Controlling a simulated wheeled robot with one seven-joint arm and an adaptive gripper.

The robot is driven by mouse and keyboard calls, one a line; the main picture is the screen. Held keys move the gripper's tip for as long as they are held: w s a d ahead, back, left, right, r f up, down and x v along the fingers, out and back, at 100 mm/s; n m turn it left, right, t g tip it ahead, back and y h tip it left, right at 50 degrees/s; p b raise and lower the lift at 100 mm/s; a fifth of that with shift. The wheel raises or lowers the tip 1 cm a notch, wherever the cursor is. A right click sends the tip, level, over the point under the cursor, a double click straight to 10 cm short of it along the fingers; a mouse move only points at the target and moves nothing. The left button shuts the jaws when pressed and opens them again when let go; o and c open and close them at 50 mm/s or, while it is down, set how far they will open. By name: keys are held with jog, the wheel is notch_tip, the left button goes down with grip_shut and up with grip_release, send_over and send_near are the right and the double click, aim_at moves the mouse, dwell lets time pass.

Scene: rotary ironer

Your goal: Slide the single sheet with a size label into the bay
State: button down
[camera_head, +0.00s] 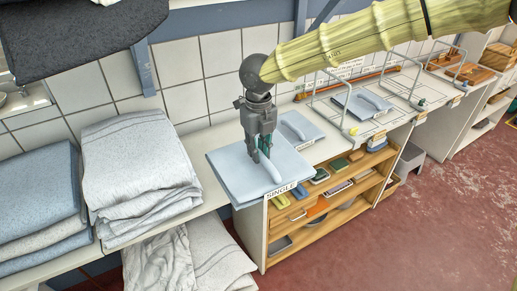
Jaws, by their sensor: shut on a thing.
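The single sheet (232,167) is a flat, pale blue folded piece with a raised ridge on top and a white label reading "SINGLE" (280,189) at its front edge. It is at the left end of the counter over the shelves, and its left part reaches past the shelf unit's side. My gripper (264,158) points down over it and is shut on the ridge; its fingers hide part of the ridge. The bays (333,97) are formed by upright wire dividers along the counter to the right. One bay holds a similar pale sheet (360,104).
Another ridged pale sheet (300,127) lies just behind the held one. Stacks of grey-white (140,170) and blue (38,195) linen stand at left. Open shelves (325,205) with small items are below the counter. Red floor (420,230) is clear at right.

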jog(key=shift+s+d+f+n, duration=0.15)
jog(key=shift+s+d+n, duration=0.1)
jog(key=shift+n, duration=0.15)
jog(key=shift+w+d+f+n, duration=0.35)
jog(key=shift+d+f+n, duration=0.25)
jog(key=shift+f, duration=0.25)
jog(key=shift+d+f+n, duration=0.25)
jog(key=shift+d+n, duration=0.05)
jog(key=s+d+f+n, duration=0.3)
jog(key=d+f+n, duration=0.6)
jog(key=f+n, duration=0.2)
jog(key=s+d+f+n, duration=0.3)
jog(key=d+f+n, duration=0.7)
jog(key=n, duration=0.6)
jog(key=shift+d+f, duration=0.3)
jog(key=shift+f, duration=0.05)
jog(key=shift+w+d+r, duration=0.1)
jog(key=shift+w+d, duration=0.05)
jog(key=shift+d, duration=0.05)
